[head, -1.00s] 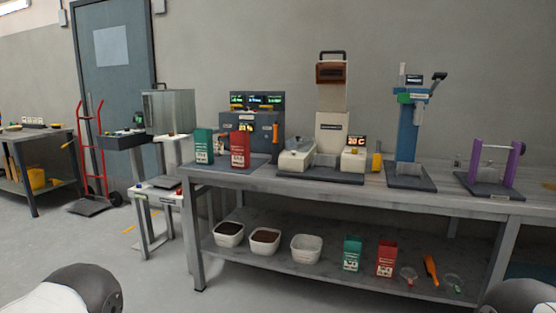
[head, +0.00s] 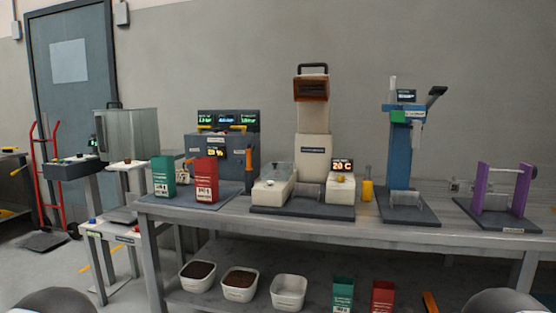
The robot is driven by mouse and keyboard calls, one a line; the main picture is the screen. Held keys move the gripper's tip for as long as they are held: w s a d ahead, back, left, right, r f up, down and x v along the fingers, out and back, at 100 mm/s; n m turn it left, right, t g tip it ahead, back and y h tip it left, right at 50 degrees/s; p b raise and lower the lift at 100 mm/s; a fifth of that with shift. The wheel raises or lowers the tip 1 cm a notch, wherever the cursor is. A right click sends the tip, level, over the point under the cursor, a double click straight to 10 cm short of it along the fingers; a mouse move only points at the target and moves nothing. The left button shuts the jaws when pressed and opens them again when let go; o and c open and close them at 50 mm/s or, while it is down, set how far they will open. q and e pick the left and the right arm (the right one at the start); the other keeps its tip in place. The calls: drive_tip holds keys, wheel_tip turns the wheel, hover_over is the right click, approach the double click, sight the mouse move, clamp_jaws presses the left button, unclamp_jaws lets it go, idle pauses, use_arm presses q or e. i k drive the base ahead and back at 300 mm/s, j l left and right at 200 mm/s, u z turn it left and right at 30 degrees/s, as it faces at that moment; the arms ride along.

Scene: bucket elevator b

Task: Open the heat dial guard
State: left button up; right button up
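A cream machine (head: 314,120) with a brown top box stands on a dark base on the grey bench. At its right foot is a small cream box (head: 341,192) with a yellow knob (head: 340,178) on top. A dark display (head: 341,165) behind the knob reads 20 C. The heat dial guard is too small to make out clearly, and I cannot tell whether it is open or shut. Only dark rounded parts of my two arms show at the bottom left and bottom right corners, far short of the machine. Neither gripper is in view.
The grey bench (head: 440,234) holds red and green cartons (head: 205,178), a control unit (head: 222,148), a blue stand (head: 399,155) and a purple frame (head: 500,197). A yellow bottle (head: 367,190) stands just right of the cream box. White tubs (head: 240,284) sit on the lower shelf.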

sight(269, 168)
drive_tip(key=i+j+z, duration=0.35)
drive_tip(key=i+j, duration=0.9)
drive_tip(key=j, duration=0.1)
